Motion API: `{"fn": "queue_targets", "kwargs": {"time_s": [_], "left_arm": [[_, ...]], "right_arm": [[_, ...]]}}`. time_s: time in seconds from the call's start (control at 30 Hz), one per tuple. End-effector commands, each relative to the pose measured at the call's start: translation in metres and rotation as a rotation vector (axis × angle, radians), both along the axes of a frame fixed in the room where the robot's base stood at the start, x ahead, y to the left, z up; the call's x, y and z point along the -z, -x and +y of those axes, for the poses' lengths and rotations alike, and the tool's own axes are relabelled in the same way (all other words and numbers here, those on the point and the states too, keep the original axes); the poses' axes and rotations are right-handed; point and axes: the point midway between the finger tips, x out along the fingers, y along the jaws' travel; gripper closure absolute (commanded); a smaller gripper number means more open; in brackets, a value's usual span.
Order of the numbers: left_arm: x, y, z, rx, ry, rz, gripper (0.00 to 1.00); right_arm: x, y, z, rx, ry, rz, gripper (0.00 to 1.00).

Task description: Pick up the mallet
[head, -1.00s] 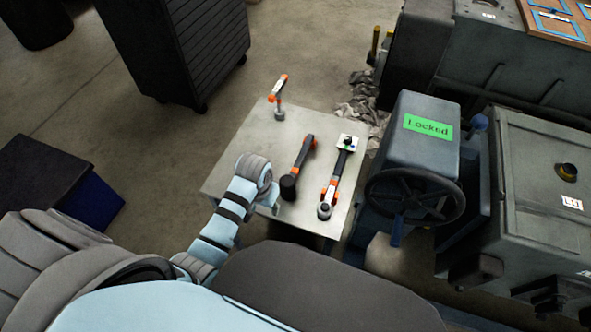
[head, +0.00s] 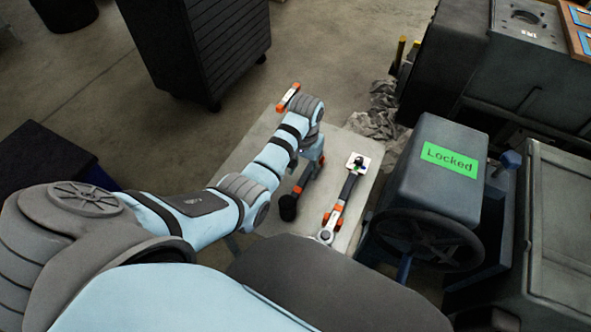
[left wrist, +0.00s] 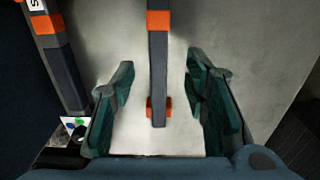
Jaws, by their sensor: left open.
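The mallet (head: 288,207) lies on the small table (head: 252,148), its black head toward me. In the head view my left gripper (head: 314,165) is over its handle and hides part of it. In the left wrist view the dark handle with orange bands (left wrist: 158,60) runs between the two spread fingers of my open left gripper (left wrist: 158,82). The fingers stand apart from the handle on both sides. How far the handle is below the fingertips is hard to tell. My right gripper is not in view.
A wrench-like tool (head: 345,190) with a white tag lies right of the mallet. An orange-ended tool (head: 288,97) is at the table's far side. A grey machine with a handwheel (head: 428,240) and a green "Locked" sign (head: 449,159) stands close on the right.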

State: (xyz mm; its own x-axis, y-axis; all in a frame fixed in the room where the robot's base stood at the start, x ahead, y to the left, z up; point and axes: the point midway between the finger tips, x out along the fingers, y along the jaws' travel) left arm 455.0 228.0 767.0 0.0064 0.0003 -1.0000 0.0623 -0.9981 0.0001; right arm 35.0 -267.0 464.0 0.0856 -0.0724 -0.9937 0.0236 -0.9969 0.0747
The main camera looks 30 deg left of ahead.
Motion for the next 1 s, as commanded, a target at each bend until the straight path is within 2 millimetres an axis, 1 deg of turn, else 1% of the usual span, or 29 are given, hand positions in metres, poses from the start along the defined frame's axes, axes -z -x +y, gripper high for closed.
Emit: {"fn": "queue_targets", "kwargs": {"time_s": [0.07, 0.17, 0.2, 0.3, 0.37, 0.53, 0.57, 0.8, 0.83, 1.0], "left_arm": [[0.010, -0.001, 0.000, 0.001, 0.000, 0.000, 0.58], [0.029, -0.002, -0.001, 0.002, 0.000, 0.001, 0.58], [0.038, -0.003, -0.002, 0.002, 0.001, 0.001, 0.58], [0.055, -0.004, -0.002, 0.003, 0.001, 0.000, 0.58], [0.059, -0.004, -0.002, 0.004, 0.001, 0.000, 0.58], [0.057, -0.004, -0.003, 0.004, 0.001, -0.002, 0.58], [0.057, -0.004, -0.003, 0.005, 0.001, -0.002, 0.60], [0.057, -0.004, -0.003, 0.005, 0.001, -0.002, 0.98], [0.057, -0.004, -0.003, 0.005, 0.001, -0.002, 1.00], [0.057, -0.004, -0.003, 0.005, 0.001, -0.002, 1.00]], "right_arm": [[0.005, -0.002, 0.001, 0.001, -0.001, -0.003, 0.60], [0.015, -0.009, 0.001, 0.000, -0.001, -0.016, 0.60], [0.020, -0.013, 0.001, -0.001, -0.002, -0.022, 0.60], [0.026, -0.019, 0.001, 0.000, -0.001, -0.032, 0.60], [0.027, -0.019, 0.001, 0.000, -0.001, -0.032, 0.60], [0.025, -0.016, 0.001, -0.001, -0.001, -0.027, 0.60], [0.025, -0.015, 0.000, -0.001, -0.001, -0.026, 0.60], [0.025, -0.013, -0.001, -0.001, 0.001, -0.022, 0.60], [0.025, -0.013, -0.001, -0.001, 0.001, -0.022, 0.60], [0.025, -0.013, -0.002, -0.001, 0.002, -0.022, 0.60]]}}
